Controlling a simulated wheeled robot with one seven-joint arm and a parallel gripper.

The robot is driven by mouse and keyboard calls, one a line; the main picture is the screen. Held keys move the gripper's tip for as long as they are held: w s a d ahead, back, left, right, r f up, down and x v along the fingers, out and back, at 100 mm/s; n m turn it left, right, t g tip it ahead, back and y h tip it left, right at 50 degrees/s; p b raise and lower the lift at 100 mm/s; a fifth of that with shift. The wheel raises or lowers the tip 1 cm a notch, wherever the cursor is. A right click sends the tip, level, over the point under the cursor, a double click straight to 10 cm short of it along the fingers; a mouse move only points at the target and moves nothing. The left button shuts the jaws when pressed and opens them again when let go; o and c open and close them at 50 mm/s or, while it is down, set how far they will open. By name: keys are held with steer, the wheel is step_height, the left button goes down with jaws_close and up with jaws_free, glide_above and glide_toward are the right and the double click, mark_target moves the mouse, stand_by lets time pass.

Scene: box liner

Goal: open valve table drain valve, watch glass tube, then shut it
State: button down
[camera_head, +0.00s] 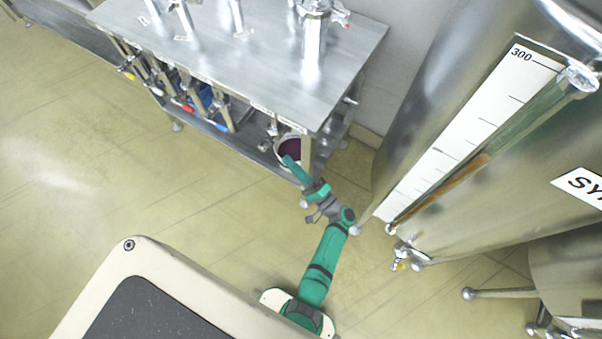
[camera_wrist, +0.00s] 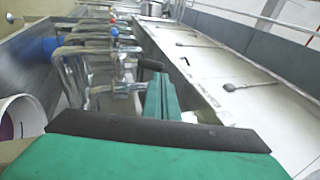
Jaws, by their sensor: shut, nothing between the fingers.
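The steel valve table (camera_head: 345,50) stands at the top of the head view. Several valves with coloured handles (camera_head: 188,108) hang along its front underside. I cannot tell which is the drain valve; a small fitting (camera_head: 272,130) sits near the front right corner above a white bucket (camera_head: 278,158). The glass tube (camera_head: 445,182) runs slanted beside a white scale on the large tank, with a brown stretch in its lower part. My gripper (camera_head: 290,162) is shut and empty at the bucket, below the table's right end. In the wrist view its green fingers (camera_wrist: 160,98) point toward the pipes.
The bucket holds dark purple contents; its rim (camera_wrist: 10,103) shows at the wrist view's left. Bent pipes and blue handles (camera_wrist: 114,32) lie ahead there. The tank (camera_head: 430,75) stands close to the right of my arm. The floor at left is clear.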

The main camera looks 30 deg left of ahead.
mark_target(267, 144)
steer(key=shift+x, duration=2.55)
steer(key=shift+a, duration=0.1)
